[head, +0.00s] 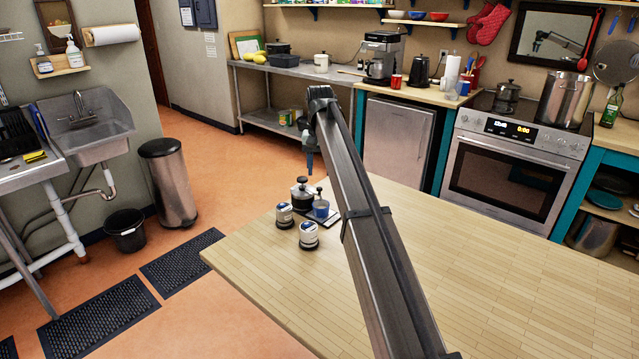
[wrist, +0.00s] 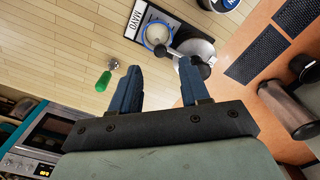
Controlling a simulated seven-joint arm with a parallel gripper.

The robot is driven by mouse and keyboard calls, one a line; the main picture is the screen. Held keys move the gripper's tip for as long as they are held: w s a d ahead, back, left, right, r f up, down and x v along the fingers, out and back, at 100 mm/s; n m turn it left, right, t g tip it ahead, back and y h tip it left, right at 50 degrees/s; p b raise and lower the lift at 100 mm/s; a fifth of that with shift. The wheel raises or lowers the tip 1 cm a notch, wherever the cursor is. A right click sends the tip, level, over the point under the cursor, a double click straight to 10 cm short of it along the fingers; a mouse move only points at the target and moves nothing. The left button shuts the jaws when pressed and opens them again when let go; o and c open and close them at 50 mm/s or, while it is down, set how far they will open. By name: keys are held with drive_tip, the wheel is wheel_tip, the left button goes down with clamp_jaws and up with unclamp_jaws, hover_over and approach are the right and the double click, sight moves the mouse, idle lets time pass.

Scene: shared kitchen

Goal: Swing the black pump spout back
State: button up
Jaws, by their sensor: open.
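In the wrist view, a blue-rimmed container (wrist: 158,30) with a pale round pump top stands on a dark tray (wrist: 136,22) marked MAYO. A black spout (wrist: 178,55) runs from that top toward the lower right, over a silver lid. In the head view, the blue container (head: 321,211) stands at the table's far left corner, with the dark pump above it. My gripper (head: 309,160) hangs above and behind it. In the wrist view, my gripper (wrist: 160,72) has its two blue fingers apart and nothing between them. I cannot tell how far the spout lies below the fingertips.
Two labelled jars, one on the left (head: 284,215) and one in front (head: 308,236), stand close by. A green bottle (wrist: 103,81) shows in the wrist view. The table (head: 490,285) is clear at right.

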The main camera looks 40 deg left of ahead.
sight(319, 188)
drive_tip(key=shift+f, duration=2.75)
drive_tip(key=shift+c, duration=0.3)
clamp_jaws()
